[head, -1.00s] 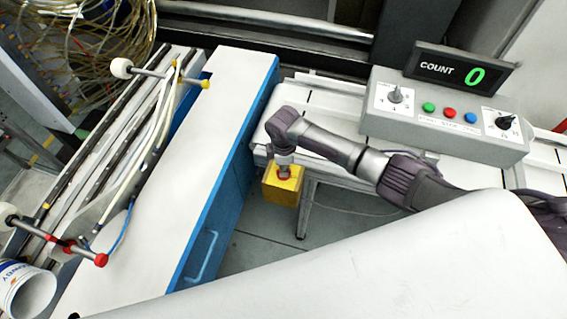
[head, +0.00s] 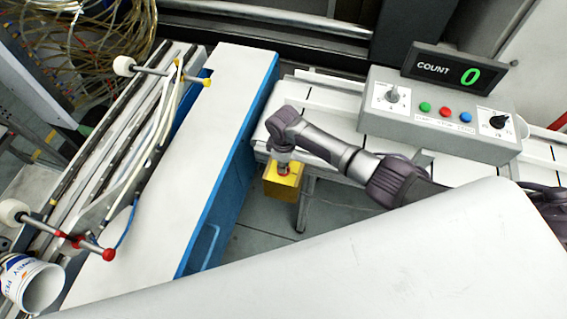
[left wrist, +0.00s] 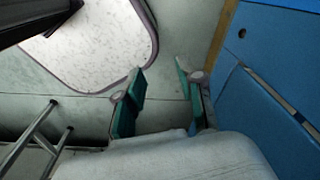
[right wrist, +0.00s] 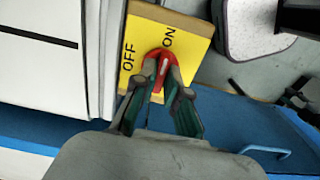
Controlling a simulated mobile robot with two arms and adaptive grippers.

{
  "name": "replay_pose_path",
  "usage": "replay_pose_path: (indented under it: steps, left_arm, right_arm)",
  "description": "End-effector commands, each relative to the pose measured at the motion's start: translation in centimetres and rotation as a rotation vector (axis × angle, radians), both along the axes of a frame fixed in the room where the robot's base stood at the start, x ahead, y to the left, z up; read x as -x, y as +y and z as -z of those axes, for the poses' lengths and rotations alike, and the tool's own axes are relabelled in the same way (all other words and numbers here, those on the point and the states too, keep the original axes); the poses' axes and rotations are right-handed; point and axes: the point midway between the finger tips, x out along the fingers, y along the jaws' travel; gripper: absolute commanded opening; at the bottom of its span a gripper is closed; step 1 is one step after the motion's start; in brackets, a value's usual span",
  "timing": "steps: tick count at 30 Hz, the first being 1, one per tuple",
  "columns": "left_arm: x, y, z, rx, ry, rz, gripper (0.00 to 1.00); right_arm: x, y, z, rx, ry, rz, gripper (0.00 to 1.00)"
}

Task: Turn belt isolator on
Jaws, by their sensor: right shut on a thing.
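The belt isolator is a yellow box (head: 281,190) with a red knob, at the near end of the white conveyor in the head view. The right wrist view shows its yellow face (right wrist: 185,32) lettered OFF at the left and ON at the upper right. My right gripper (right wrist: 160,82) is shut on the red knob (right wrist: 163,56), whose pale mark points up the face, toward the ON side. The fingers hide part of the knob. My left gripper (left wrist: 160,95) is open and empty above the floor, beside a blue panel, in the left wrist view.
A grey control box (head: 440,120) with dials and coloured buttons stands on the conveyor, under a COUNT display (head: 458,68) reading 0. A long white-topped blue cabinet (head: 180,190) lies left of the isolator. A white cup (head: 40,285) is at lower left.

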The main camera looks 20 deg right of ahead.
Motion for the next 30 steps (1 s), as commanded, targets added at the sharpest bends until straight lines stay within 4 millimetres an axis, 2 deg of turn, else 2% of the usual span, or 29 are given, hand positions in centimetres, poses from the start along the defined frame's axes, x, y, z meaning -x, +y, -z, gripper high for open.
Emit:
replay_pose_path:
  steps: [5,6,10,11,22,26,30]
  left_arm:
    - [0.0,0.0,0.0,0.000,0.000,0.000,0.38]
    - [0.0,0.0,0.0,0.000,0.000,0.000,0.38]
    - [0.0,0.0,0.0,0.000,0.000,0.000,0.38]
    - [0.0,0.0,0.0,0.000,0.000,0.000,0.38]
    - [0.1,0.2,0.0,-0.002,0.002,-0.001,0.38]
    - [0.1,0.1,0.0,-0.001,0.001,-0.001,0.38]
    - [0.0,0.1,0.0,-0.001,0.001,-0.001,0.38]
  right_arm:
    - [-0.1,-0.1,-0.1,0.000,-0.003,0.003,0.00]
    - [-0.1,-0.1,-0.1,0.000,-0.003,0.003,0.14]
    - [-0.1,0.0,-0.1,0.000,-0.003,0.002,0.36]
    - [-0.1,0.0,-0.1,0.000,-0.003,0.002,0.38]
    - [-0.1,0.0,-0.6,-0.001,-0.003,0.000,0.38]
    - [-0.1,-0.1,-2.5,-0.001,-0.006,0.000,0.38]
    - [-0.2,-0.1,-5.6,-0.001,-0.007,0.000,0.38]
